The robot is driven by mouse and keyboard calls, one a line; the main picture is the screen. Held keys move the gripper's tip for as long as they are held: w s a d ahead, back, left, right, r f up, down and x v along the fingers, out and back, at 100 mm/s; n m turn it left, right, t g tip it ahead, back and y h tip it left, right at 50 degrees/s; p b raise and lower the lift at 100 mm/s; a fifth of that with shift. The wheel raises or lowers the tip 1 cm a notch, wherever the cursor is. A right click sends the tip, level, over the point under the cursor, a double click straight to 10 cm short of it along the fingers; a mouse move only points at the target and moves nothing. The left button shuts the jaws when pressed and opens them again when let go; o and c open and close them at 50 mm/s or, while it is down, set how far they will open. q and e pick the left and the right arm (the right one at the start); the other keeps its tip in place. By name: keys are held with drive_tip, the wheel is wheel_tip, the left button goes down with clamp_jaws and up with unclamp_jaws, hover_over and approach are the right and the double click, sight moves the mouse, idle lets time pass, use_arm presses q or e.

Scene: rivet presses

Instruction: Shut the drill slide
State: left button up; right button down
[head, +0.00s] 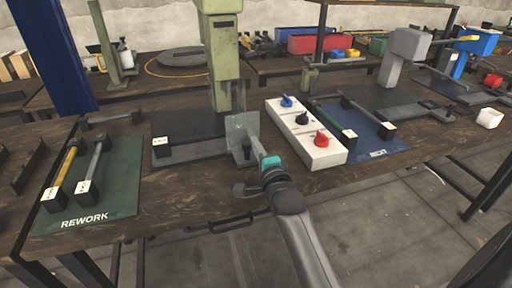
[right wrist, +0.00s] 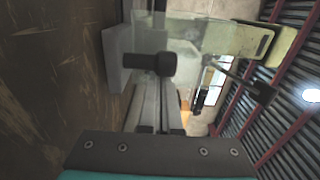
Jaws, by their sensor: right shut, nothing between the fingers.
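A green machine column (head: 222,60) stands at the middle of the bench, over a dark base plate (head: 188,128). An upright grey, partly see-through panel (head: 240,128) stands at its front right; I cannot tell for sure that it is the drill slide. My right gripper (head: 256,147) is shut and empty, close to this panel. In the right wrist view the shut fingers (right wrist: 159,100) point at the panel (right wrist: 118,58) and a dark round knob (right wrist: 150,64) in front of it. I cannot tell whether they touch. My left gripper is not in view.
A white control box (head: 306,137) with blue, black and red knobs stands right of the panel. A green REWORK mat (head: 110,200) with bars lies left; a blue REJECT mat (head: 390,150) lies right. A labelled block (head: 161,147) with a bar lies on the base plate.

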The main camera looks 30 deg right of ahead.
idle(0.4)
drive_tip(key=shift+w+d, duration=0.15)
drive_tip(key=shift+w, duration=0.45)
drive_tip(key=b+x, duration=0.2)
drive_tip(key=x, duration=0.6)
drive_tip(key=b+x, duration=0.3)
drive_tip(key=x, duration=0.2)
drive_tip(key=shift+w+b, duration=0.4)
drive_tip(key=shift+w, duration=0.15)
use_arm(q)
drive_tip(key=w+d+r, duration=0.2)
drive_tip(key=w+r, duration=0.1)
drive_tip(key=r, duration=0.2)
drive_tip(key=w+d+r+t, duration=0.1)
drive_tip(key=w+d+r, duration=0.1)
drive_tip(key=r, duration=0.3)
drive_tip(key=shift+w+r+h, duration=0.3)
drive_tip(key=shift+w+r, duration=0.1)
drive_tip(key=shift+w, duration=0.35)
use_arm(e)
drive_tip(key=shift+d+r, duration=0.1)
drive_tip(key=shift+r, duration=0.3)
